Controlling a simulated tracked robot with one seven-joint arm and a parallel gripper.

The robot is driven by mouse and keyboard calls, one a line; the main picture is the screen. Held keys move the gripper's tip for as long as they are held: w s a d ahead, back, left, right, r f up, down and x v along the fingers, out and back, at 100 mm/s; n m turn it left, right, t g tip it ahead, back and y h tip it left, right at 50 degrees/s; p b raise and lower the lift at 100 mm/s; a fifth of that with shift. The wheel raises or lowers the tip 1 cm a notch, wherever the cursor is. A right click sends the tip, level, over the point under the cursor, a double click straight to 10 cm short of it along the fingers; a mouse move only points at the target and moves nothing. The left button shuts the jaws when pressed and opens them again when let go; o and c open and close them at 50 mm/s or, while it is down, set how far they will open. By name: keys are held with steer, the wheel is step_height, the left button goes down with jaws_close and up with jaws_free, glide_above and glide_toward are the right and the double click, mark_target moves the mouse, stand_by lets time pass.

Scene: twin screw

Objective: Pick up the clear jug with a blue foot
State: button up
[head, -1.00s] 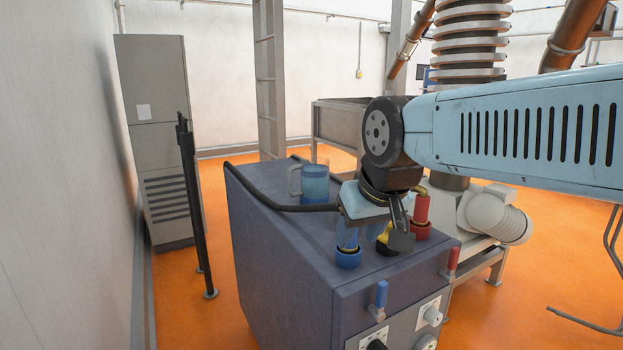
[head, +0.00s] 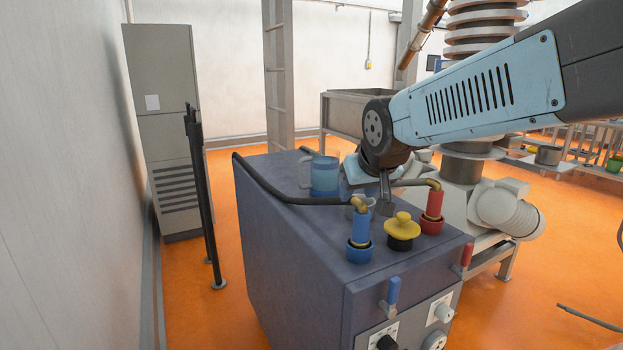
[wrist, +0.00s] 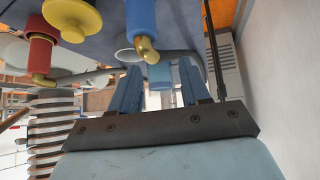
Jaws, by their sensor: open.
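The clear jug with a blue lower part (head: 324,178) stands upright on the dark cabinet (head: 285,225), toward its back edge, with its handle on the left. My gripper (head: 380,206) is to the right of the jug and nearer the camera, low over the cabinet top and apart from the jug. In the wrist view my gripper (wrist: 159,72) shows two blue fingers spread apart. The blue part of the jug (wrist: 159,77) shows in the gap between them, farther off. Nothing is held.
A blue hose fitting (head: 361,230), a yellow knob (head: 402,228) and a red hose fitting (head: 433,207) stand near the cabinet's front. A small pale cup-like thing (head: 361,204) sits behind the blue fitting.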

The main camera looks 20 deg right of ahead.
steer(key=w+f+t, duration=0.2)
steer(key=w+t, duration=0.2)
steer(key=w, duration=1.2)
steer(key=n+t+y, duration=0.2)
steer(key=y, duration=0.2)
glide_toward(301, 174)
steer(key=x, duration=1.2)
steer(key=shift+w+f, duration=0.15)
steer(key=shift+w, duration=0.1)
jaws_close()
